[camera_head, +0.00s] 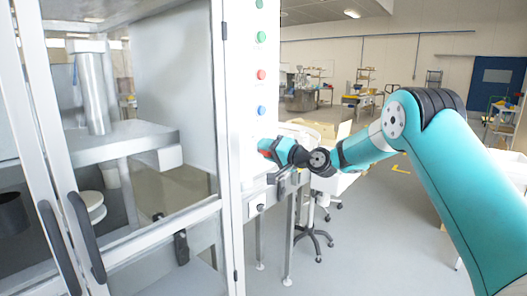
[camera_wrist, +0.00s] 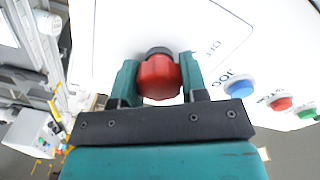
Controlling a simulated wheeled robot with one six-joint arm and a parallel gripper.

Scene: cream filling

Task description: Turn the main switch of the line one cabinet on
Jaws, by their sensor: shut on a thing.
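The main switch is a red rotary knob with a dark base (camera_wrist: 159,78) on the white cabinet panel in the wrist view. My gripper (camera_wrist: 158,82) has one finger on each side of the knob and is shut on it. In the head view, my gripper (camera_head: 268,148) reaches the cabinet's narrow white front panel (camera_head: 245,95) below the column of buttons. The knob is mostly hidden there by the gripper. Lettering beside the knob is partly visible in the wrist view, but I cannot read the knob's setting for certain.
A blue button (camera_wrist: 240,87), a red button (camera_wrist: 280,101) and a green button (camera_wrist: 307,113) are on the panel right of my gripper in the wrist view. Glass doors with dark handles (camera_head: 87,236) stand left in the head view. An office chair (camera_head: 313,237) stands behind my arm.

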